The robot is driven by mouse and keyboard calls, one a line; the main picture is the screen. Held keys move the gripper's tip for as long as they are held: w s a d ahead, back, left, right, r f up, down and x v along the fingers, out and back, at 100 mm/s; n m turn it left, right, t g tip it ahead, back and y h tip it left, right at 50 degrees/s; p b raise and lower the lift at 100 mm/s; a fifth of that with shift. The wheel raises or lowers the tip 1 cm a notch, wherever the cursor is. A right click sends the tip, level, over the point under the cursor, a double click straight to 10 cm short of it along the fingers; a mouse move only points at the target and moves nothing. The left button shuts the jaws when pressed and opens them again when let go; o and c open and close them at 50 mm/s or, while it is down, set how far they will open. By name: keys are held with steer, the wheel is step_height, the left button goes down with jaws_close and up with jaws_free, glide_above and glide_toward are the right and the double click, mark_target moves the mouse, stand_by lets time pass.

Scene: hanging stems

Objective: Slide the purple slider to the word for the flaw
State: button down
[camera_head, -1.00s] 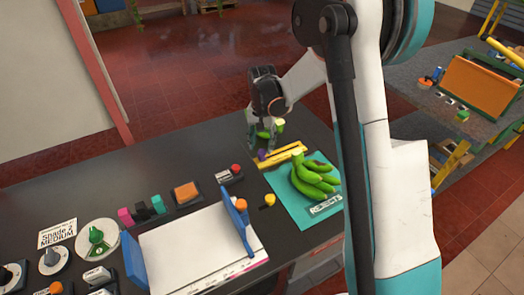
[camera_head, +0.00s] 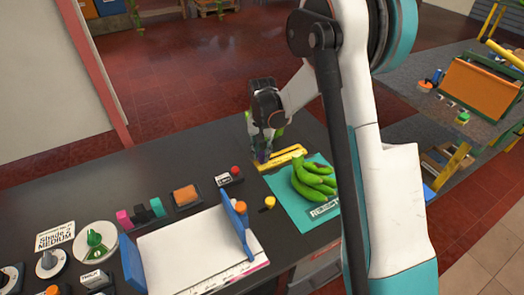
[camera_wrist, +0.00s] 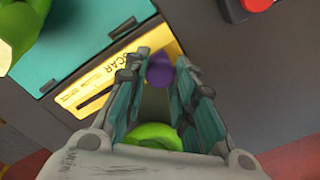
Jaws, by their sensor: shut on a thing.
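The yellow slider plate (camera_head: 285,158) lies on the dark table, beyond the teal mat. In the wrist view the plate (camera_wrist: 68,98) shows a dark slot and printed words; "SCAR" is readable, the smaller words less clearly. The purple slider (camera_wrist: 160,70) is at the right end of the visible plate in that view, between my fingertips. My gripper (camera_wrist: 160,80) is shut on it from above. In the head view my gripper (camera_head: 264,150) reaches down at the plate's left end and mostly hides the purple slider (camera_head: 262,157).
A bunch of green bananas (camera_head: 312,180) lies on the teal mat (camera_head: 290,212). A green rounded thing (camera_wrist: 155,137) shows between my finger bases. A box with a red button (camera_head: 235,170) stands left of the plate, and a yellow knob (camera_head: 269,202) in front.

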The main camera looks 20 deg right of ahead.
mark_target(274, 157)
steer(key=d, duration=0.2)
steer(key=w+d, duration=0.1)
steer(key=d, duration=0.2)
steer(key=shift+a, duration=0.1)
steer(key=c, duration=1.3)
jaws_free()
steer(key=shift+r, duration=0.15)
step_height(274, 157, up, 12)
